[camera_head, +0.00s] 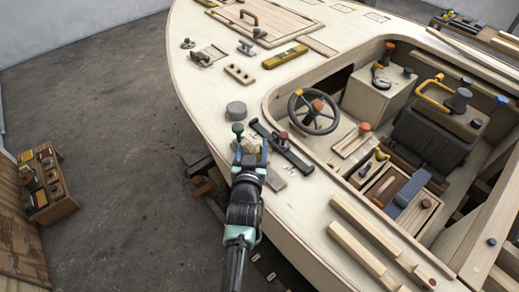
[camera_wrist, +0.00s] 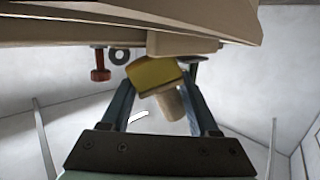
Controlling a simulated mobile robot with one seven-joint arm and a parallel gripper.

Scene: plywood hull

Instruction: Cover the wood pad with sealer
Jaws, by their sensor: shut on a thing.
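My gripper (camera_head: 251,150) reaches over the pale plywood deck near its left edge. In the wrist view my gripper (camera_wrist: 160,88) has its dark fingers closed on a yellow-faced block with a round wooden stem (camera_wrist: 154,76), perhaps the sealer applicator. A pale wooden block (camera_wrist: 182,43), possibly the wood pad, is right beside the yellow face. I cannot tell whether they touch or whether any sealer is on the pad. In the head view the held thing is mostly hidden by the fingers.
A black bar (camera_head: 281,147) with a red knob lies just right of my gripper, and a green knob (camera_head: 238,128) stands by the fingers. A grey round can (camera_head: 236,110) is behind. The steering wheel (camera_head: 313,110) and open cockpit are to the right.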

